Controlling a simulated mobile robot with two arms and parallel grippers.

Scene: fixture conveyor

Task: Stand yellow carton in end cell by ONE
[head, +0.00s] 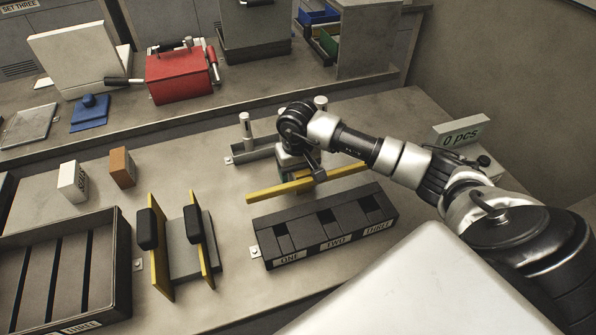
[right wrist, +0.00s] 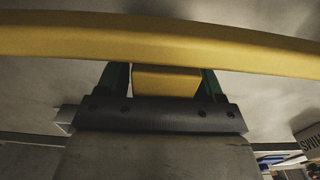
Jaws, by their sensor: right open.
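The yellow carton (right wrist: 165,82) shows in the right wrist view as a small yellow block between two green fingers. My right gripper (head: 303,176) is open, with its fingers on either side of the carton; contact cannot be told. In the head view the gripper and a long yellow bar (head: 268,193) largely hide the carton. The dark cell block (head: 325,240) with labels ONE, TWO and THREE lies just in front of the bar. Its end cell by ONE (head: 278,229) is at the left end. My left gripper is not in view.
A white box (head: 72,182) and an orange-brown box (head: 122,167) stand at the left. A slatted dark tray (head: 123,270) and a fixture with yellow side plates (head: 159,262) are nearer. A "0 pcs" sign (head: 461,132) stands right. Bench between the boxes and bar is clear.

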